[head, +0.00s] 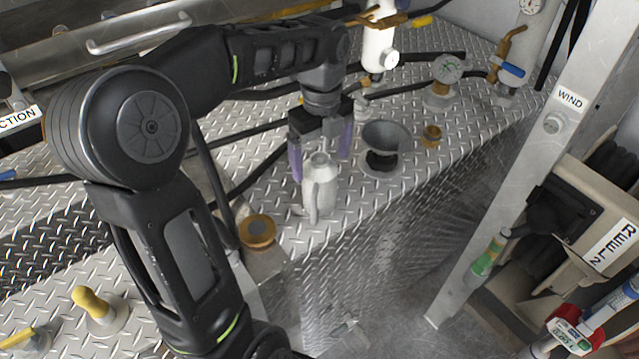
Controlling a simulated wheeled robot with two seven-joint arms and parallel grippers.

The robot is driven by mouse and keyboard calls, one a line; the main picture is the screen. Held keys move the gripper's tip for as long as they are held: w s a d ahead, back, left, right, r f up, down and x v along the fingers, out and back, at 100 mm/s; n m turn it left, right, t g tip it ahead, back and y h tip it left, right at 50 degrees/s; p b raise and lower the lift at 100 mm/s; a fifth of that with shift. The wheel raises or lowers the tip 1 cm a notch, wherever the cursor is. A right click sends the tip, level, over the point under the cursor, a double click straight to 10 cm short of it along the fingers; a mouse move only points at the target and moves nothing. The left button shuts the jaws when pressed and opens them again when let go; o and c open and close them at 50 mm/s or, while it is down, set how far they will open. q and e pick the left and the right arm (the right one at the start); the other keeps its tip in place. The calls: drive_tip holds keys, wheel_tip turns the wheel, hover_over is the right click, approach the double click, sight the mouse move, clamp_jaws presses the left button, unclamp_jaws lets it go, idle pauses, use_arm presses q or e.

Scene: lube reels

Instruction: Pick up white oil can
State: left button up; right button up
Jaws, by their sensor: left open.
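The white oil can (319,188) stands upright on the diamond-plate metal surface in the middle of the head view. My left gripper (321,160) is above it, pointing down, with its two purple-padded fingers apart. One finger is on the left of the can's top and the other is to the right and a little behind. Whether either finger touches the can cannot be told. My right gripper is not in view.
A dark grey funnel (387,140) stands just right of the can. A brass cap (257,231) is at the front left, and a small brass fitting (432,135) is beyond the funnel. A pressure gauge (447,69) and black hoses lie behind. The plate edge drops off in front.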

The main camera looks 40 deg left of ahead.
sight(321, 176)
use_arm(q)
drive_tip(key=shift+f+p, duration=0.35)
drive_tip(key=shift+f, duration=2.3)
drive_tip(key=c, duration=1.8)
drive_tip(key=shift+o, duration=0.2)
drive_tip(key=shift+r, duration=5.1)
